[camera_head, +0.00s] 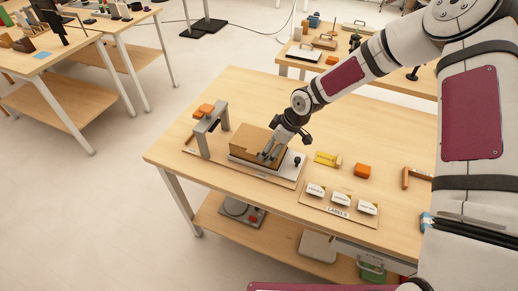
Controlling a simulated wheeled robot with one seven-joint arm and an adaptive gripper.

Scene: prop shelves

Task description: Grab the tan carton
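The tan carton (253,143) is a low brown box resting on a grey metal plate, on a wooden board near the middle of the table. My gripper (268,155) reaches down from the upper right. Its grey fingers are at the carton's right end, overlapping it in the picture. I cannot tell from this view whether they touch the carton or have closed on it. Part of the carton's right end is hidden behind the gripper.
A grey arch-like frame (207,132) and an orange block (204,110) stand left of the carton. A yellow item (326,159), an orange block (363,170) and a labels board (337,211) lie to the right. The table's far left (245,88) is clear.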

